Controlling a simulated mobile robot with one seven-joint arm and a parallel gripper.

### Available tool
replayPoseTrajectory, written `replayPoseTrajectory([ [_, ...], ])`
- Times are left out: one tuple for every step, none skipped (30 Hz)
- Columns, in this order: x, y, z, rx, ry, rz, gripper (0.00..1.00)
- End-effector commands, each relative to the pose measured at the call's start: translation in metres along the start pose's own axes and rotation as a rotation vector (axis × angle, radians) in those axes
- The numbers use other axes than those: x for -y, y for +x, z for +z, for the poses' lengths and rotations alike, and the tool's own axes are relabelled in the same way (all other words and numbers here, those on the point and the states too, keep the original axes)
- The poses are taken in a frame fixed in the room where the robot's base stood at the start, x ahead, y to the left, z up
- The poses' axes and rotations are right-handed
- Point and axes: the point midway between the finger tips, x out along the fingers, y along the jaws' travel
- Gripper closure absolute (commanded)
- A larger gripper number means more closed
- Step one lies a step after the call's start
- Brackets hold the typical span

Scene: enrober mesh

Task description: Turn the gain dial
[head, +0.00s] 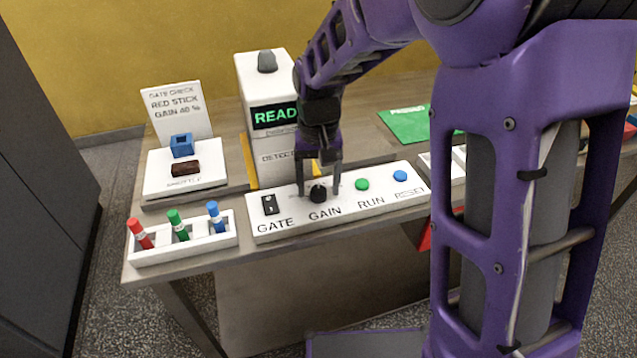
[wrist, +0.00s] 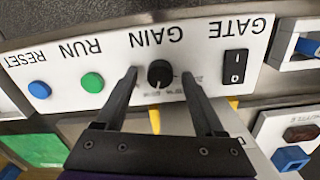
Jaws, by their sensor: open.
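The gain dial (head: 318,193) is a small black knob on the white control panel (head: 345,208), above the printed word GAIN. In the wrist view the dial (wrist: 160,73) shows a light pointer mark at its edge, towards my gripper. My gripper (head: 319,190) is open, pointing down over the panel. In the wrist view its two fingers (wrist: 160,75) stand on either side of the dial, with a gap on each side. I cannot tell whether the fingertips touch the panel. The scale marks beside the dial are too small to read.
The black gate switch (head: 270,204) sits left of the dial; the green run button (head: 362,184) and blue reset button (head: 400,176) sit right. The detector box (head: 265,80) stands behind. A card (head: 172,110) reads "RED STICK GAIN 40 %". A stick rack (head: 160,253) is at left.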

Motion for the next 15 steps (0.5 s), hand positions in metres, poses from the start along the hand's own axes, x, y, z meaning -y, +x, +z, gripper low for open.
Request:
replayPoseTrajectory([
  [0.000,0.000,0.000,0.000,0.000,0.000,0.29],
  [0.000,0.000,0.000,0.000,0.000,0.000,0.29],
  [0.000,-0.002,0.000,0.000,0.000,0.000,0.29],
  [0.000,-0.004,0.000,-0.001,0.000,0.000,0.29],
  [0.000,-0.006,0.000,-0.001,0.000,0.000,0.29],
  [0.000,-0.011,-0.001,-0.003,0.000,-0.001,0.29],
  [0.000,-0.015,-0.001,-0.003,0.000,-0.001,0.29],
  [0.000,-0.020,-0.001,-0.003,0.000,-0.001,0.29],
  [0.000,-0.028,-0.001,-0.005,0.000,-0.001,0.29],
  [0.000,-0.034,-0.001,-0.004,0.000,-0.001,0.29],
  [0.000,-0.041,-0.001,-0.005,0.000,-0.001,0.29],
  [0.000,-0.051,-0.001,-0.005,0.000,-0.001,0.29],
  [0.000,-0.059,-0.001,-0.006,0.000,-0.002,0.29],
  [0.000,-0.067,-0.001,-0.005,0.000,-0.001,0.29],
  [0.000,-0.077,-0.001,-0.005,0.000,-0.001,0.29],
])
